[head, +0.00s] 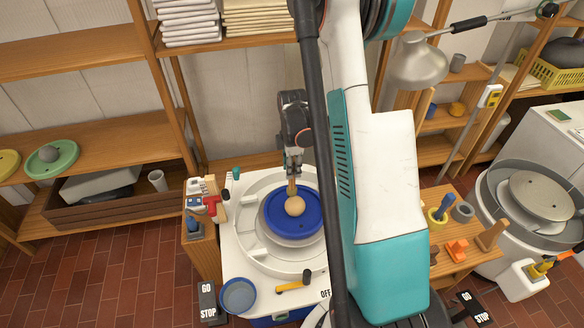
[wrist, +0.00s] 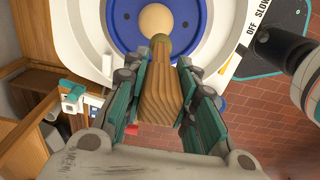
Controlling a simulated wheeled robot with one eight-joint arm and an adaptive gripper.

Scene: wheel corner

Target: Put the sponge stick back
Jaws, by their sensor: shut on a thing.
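My gripper (head: 293,166) is shut on the sponge stick (head: 292,187), a wooden handle that points down over the wheel.
A tool holder (head: 203,206) stands left of the wheel. A lamp (head: 418,62) hangs above.

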